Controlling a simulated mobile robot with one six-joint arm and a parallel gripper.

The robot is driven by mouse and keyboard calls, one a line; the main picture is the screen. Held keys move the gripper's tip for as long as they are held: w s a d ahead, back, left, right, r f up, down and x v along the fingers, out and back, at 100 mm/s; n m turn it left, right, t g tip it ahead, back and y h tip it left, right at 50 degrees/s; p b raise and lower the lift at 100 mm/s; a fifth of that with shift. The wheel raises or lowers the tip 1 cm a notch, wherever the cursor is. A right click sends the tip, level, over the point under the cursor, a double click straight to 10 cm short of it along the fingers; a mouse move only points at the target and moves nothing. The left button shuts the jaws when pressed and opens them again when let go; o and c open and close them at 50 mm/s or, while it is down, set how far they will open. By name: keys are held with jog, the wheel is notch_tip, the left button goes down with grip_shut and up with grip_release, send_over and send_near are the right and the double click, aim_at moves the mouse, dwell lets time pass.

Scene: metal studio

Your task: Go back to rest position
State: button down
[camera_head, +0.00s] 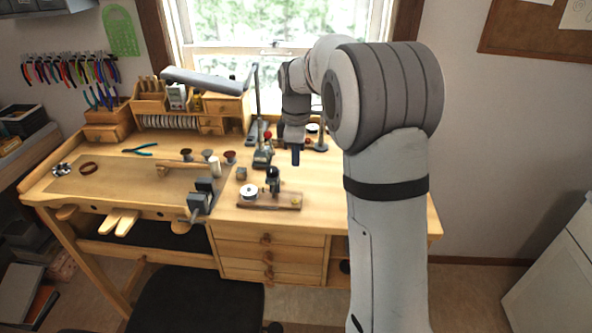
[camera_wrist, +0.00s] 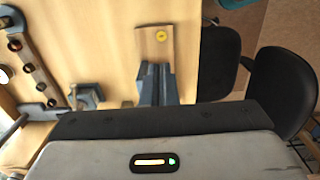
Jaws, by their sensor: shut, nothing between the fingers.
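My gripper (camera_head: 295,158) hangs above the right part of the wooden workbench (camera_head: 320,180), pointing down. Its blue-grey fingers look closed together, with nothing held between them. In the wrist view the fingers (camera_wrist: 158,84) show in front of a wooden board with a yellow spot (camera_wrist: 155,42). My arm reaches from the right foreground toward the window and hides the bench's right part.
A tool organizer (camera_head: 200,100) stands at the back. A dark chair (camera_head: 195,305) stands in front.

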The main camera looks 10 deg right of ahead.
jog(key=shift+r, duration=0.2)
jog(key=s+r+m+t, duration=0.1)
jog(key=s+r+m, duration=0.25)
jog(key=s, duration=0.45)
jog(key=s+r+m+t, duration=0.1)
jog(key=s+r+m, duration=0.1)
jog(key=s+m, duration=0.35)
jog(key=s+f+m, duration=0.2)
jog(key=s, duration=0.6)
jog(key=s+f+m+t, duration=0.1)
jog(key=s+m, duration=0.2)
jog(key=s, duration=0.5)
jog(key=shift+s+f, duration=0.3)
jog(key=shift+f, duration=0.05)
jog(key=c, duration=2.1)
grip_release()
